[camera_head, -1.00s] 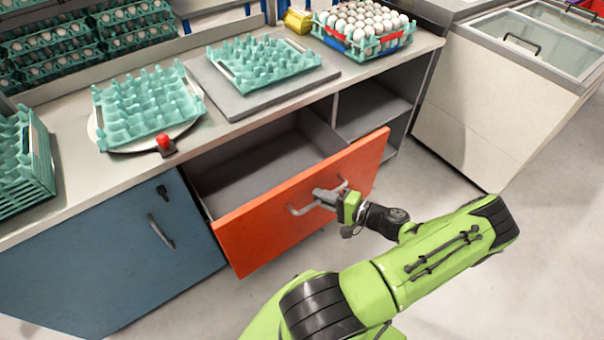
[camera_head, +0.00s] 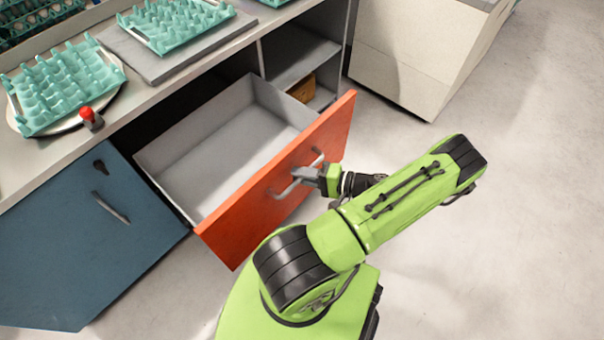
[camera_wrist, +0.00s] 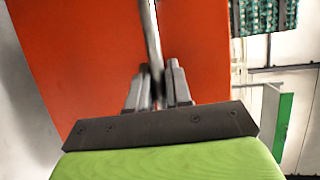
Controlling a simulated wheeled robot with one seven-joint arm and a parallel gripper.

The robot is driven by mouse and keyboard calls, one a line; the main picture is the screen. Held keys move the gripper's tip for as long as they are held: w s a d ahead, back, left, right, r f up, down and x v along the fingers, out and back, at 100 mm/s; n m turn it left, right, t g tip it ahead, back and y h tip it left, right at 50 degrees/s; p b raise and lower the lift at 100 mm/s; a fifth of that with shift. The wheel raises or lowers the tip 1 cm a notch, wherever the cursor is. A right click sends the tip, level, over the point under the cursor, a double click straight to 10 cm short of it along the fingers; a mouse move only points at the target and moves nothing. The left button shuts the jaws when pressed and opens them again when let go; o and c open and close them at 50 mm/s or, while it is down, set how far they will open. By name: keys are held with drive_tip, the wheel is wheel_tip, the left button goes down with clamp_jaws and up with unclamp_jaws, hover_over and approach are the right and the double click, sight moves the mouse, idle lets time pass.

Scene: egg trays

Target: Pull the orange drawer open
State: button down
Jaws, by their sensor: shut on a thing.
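The orange drawer (camera_head: 255,212) stands far out of the counter, and its empty grey inside shows in the head view. Its grey bar handle (camera_head: 284,190) is fixed to the orange front. My gripper (camera_head: 303,175) is shut on the handle. In the wrist view my gripper (camera_wrist: 158,90) has its two fingers on either side of the handle bar (camera_wrist: 153,45), with the orange front (camera_wrist: 95,50) behind it. The exact finger contact is partly hidden in the head view.
A blue cabinet door (camera_head: 85,235) with a handle is left of the drawer. Open shelves (camera_head: 300,62) and a white cabinet (camera_head: 415,60) are to the right. Green egg trays (camera_head: 65,85) sit on the counter above. The floor (camera_head: 480,260) at right is clear.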

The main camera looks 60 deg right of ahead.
drive_tip(key=c, duration=1.4)
unclamp_jaws()
drive_tip(key=p+v, duration=0.1)
drive_tip(key=v, duration=1.4)
drive_tip(key=shift+s, duration=0.35)
